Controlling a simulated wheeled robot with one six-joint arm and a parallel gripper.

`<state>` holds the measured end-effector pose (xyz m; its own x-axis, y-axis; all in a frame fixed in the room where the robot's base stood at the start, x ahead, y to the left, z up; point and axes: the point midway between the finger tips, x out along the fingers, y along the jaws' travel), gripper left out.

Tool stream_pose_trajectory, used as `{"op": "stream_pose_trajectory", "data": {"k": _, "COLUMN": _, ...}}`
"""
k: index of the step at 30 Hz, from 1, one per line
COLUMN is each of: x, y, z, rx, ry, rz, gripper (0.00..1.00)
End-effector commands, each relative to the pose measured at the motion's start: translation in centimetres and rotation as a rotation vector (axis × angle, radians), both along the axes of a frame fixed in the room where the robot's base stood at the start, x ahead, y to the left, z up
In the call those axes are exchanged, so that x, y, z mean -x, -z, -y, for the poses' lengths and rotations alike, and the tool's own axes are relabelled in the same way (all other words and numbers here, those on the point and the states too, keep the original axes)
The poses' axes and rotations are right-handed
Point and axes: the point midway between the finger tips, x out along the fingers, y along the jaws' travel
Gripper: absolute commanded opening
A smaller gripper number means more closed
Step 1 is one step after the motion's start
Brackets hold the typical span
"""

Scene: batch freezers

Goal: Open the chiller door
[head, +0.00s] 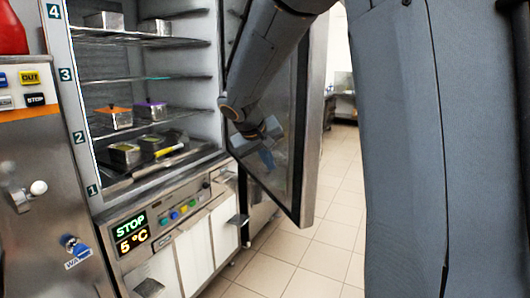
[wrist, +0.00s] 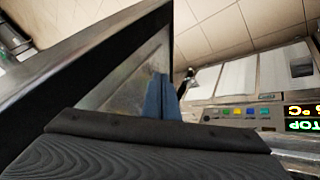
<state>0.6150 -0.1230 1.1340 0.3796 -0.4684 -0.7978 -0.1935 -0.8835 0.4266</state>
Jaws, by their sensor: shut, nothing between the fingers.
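The chiller door (head: 312,120) stands swung out to the right of the chiller cabinet (head: 150,205), whose shelves are exposed. The door has a steel edge, a dark seal and a shiny inner panel. My gripper (head: 270,130) is shut and empty, close to the door's inner face; my arm hides the upper part of the door. Whether it touches the panel cannot be told. In the wrist view the door's dark frame (wrist: 75,70) slants across the left, with the panel behind my gripper (wrist: 161,98). The door's handle is not in view.
The shelves hold steel pans (head: 115,118) with coloured lids. The control panel (head: 165,222) shows STOP and 5 °C. A steel machine (head: 35,190) stands at the left. Tiled floor (head: 325,240) is clear below and beyond the door.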

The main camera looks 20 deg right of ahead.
Motion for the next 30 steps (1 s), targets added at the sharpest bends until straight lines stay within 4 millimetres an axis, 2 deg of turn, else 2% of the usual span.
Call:
{"op": "stream_pose_trajectory", "data": {"k": 4, "x": -1.0, "y": 2.3, "z": 1.4, "rx": 0.000, "ry": 0.001, "rz": -0.005, "gripper": 0.00}}
{"op": "stream_pose_trajectory", "data": {"k": 9, "x": -1.0, "y": 2.1, "z": 3.9, "rx": -0.002, "ry": 0.001, "rz": -0.001, "gripper": 0.00}}
{"op": "stream_pose_trajectory", "data": {"k": 12, "x": -1.0, "y": 2.1, "z": 4.7, "rx": 0.000, "ry": 0.000, "rz": -0.001, "gripper": 0.00}}
{"op": "stream_pose_trajectory", "data": {"k": 30, "x": -1.1, "y": 2.3, "z": 5.8, "rx": -0.002, "ry": 0.002, "rz": 0.001, "gripper": 0.00}}
